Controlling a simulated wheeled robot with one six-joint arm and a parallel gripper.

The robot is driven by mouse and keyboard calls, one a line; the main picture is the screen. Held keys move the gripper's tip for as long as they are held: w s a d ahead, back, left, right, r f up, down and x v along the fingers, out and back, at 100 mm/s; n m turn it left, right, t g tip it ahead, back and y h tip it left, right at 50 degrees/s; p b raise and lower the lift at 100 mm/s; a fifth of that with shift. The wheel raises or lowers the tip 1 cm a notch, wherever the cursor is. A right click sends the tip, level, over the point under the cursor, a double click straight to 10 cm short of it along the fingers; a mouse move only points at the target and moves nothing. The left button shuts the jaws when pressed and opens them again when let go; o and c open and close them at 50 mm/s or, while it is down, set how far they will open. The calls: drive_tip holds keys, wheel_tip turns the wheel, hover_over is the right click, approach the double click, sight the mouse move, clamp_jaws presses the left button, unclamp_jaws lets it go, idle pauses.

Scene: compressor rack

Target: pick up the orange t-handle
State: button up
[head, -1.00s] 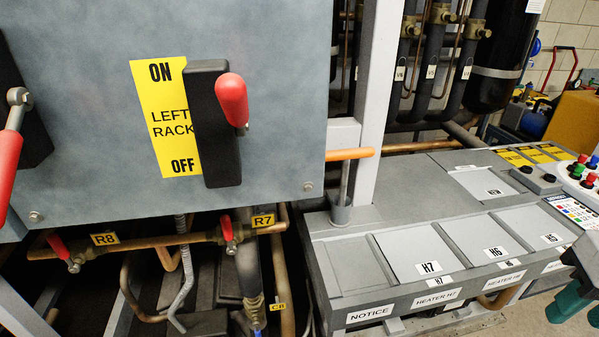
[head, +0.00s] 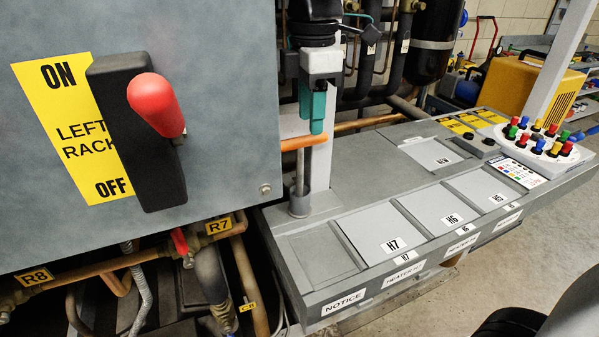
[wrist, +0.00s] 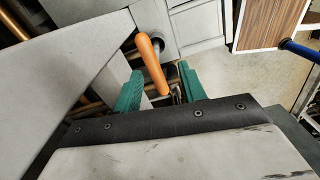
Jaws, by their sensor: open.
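The orange t-handle (head: 308,142) has a horizontal orange bar on a thin grey stem, which stands in a round grey holder on the corner of the grey bench top. My gripper (head: 312,108), with teal fingers, is at the bar from above in the head view. In the wrist view the orange bar (wrist: 151,62) lies between the two open teal fingers (wrist: 160,90), slanting toward the palm. The fingers are apart and not closed on it.
The grey cabinet (head: 220,60) with a red-knobbed black lever (head: 155,105) stands close to the left. A pale upright post rises right behind the handle. Copper pipes run below left.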

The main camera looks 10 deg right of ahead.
sight(300, 147)
drive_tip(key=shift+w+a+f+n, duration=0.15)
drive_tip(key=shift+w+a+n, duration=0.45)
drive_tip(key=shift+a, duration=0.15)
wheel_tip(300, 147, down, 8)
drive_tip(key=shift+r, duration=0.25)
clamp_jaws()
